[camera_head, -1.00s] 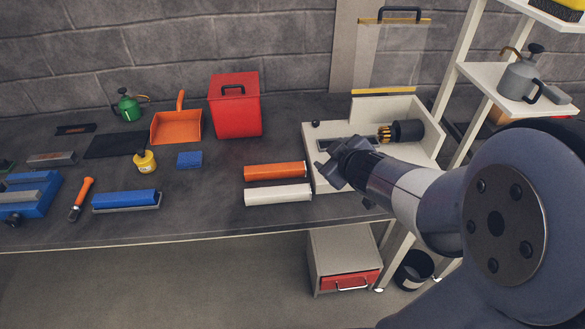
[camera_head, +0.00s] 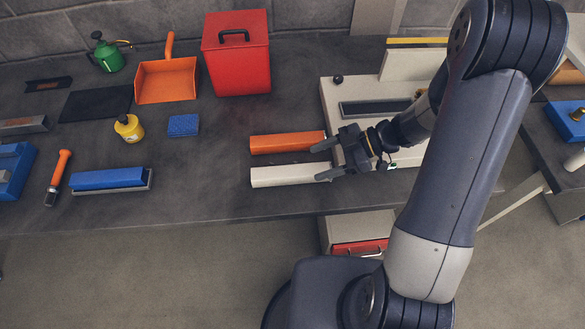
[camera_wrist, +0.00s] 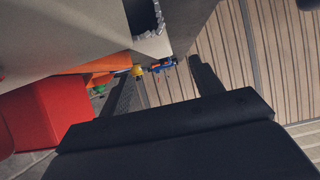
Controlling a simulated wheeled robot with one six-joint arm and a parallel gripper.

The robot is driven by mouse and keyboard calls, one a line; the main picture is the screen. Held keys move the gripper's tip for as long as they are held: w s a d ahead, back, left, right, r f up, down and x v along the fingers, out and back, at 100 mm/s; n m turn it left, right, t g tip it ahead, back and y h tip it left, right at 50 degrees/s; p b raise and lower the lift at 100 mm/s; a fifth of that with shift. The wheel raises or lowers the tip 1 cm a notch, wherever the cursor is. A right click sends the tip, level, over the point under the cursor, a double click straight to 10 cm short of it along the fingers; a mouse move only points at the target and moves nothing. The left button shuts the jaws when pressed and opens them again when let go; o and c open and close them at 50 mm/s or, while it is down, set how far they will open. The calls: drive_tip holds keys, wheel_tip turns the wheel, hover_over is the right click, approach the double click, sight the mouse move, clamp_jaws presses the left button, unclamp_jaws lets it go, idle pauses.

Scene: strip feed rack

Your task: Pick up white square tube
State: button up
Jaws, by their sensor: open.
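The white square tube (camera_head: 288,175) lies on the dark bench, left of the pale rack, just in front of an orange square tube (camera_head: 287,142) and roughly parallel to it. My gripper (camera_head: 320,162) is open and empty, with its fingers pointing left at the right ends of the two tubes. The front finger overlaps the white tube's right end in the head view; I cannot tell whether it touches. In the wrist view my open fingers (camera_wrist: 165,84) show, but I cannot make out the white tube for sure.
The pale rack (camera_head: 333,97) with a dark slot stands to the right, partly behind my arm. A red bin (camera_head: 237,70), a blue sponge-like block (camera_head: 183,125) and a blue bar (camera_head: 110,179) stand left. The bench's front edge is close in front of the tubes.

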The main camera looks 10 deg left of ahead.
sight(292, 171)
drive_tip(key=p+x, duration=0.1)
drive_tip(key=x, duration=0.6)
drive_tip(key=shift+w+a+f, duration=0.1)
drive_tip(key=shift+a+f, duration=0.05)
drive_tip(key=shift+a, duration=0.15)
drive_tip(key=shift+c, duration=0.2)
clamp_jaws()
